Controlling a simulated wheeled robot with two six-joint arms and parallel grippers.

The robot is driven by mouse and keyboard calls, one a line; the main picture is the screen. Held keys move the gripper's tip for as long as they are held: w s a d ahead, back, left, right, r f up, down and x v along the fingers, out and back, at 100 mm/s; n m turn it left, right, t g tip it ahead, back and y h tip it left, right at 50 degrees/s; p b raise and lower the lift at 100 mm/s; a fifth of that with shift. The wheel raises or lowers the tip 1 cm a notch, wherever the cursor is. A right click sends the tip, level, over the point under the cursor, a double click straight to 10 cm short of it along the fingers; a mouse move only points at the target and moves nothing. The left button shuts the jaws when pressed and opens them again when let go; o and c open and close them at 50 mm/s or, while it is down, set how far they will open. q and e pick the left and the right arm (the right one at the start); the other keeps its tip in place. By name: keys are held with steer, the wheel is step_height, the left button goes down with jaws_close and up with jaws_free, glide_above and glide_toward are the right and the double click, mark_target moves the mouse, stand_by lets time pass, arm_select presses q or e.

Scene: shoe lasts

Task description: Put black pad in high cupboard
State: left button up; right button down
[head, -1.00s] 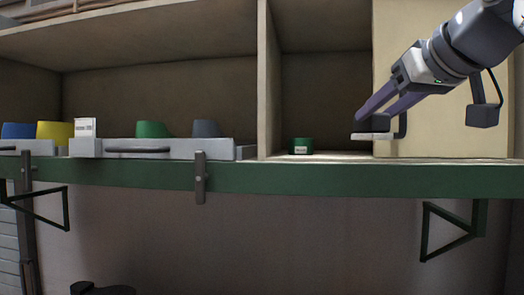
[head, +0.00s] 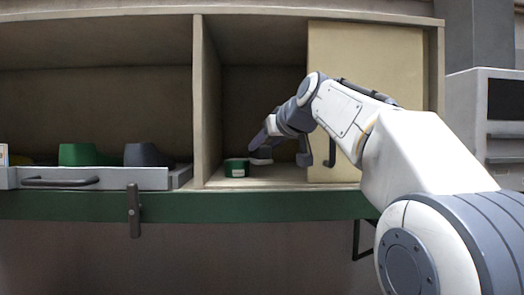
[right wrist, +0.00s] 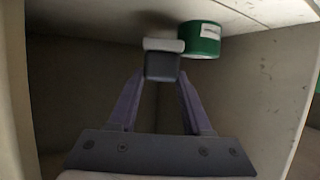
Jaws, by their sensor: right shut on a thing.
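My right gripper (head: 262,142) reaches into the open compartment of the high cupboard (head: 200,100), beside its cream door. It is shut on the black pad (head: 261,157), a small dark block with a pale layer along one side. In the right wrist view, the pad (right wrist: 162,66) sits between the tips of the two purple fingers (right wrist: 162,82). The pad is close to the compartment floor; I cannot tell whether it touches it. My left gripper is not in view.
A green round tin with a white label (head: 236,168) stands on the compartment floor, just left of the pad. A divider (head: 207,105) separates off a grey tray (head: 110,178) with green and grey shapes. The cream door (head: 365,85) has a dark handle near my arm.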

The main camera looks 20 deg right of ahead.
mark_target(265, 157)
steer(key=f, duration=0.2)
steer(key=shift+s+f, duration=0.25)
steer(key=shift+f, duration=0.15)
steer(key=shift+f, duration=0.15)
steer(key=shift+f, duration=0.15)
steer(key=c, duration=0.6)
jaws_free()
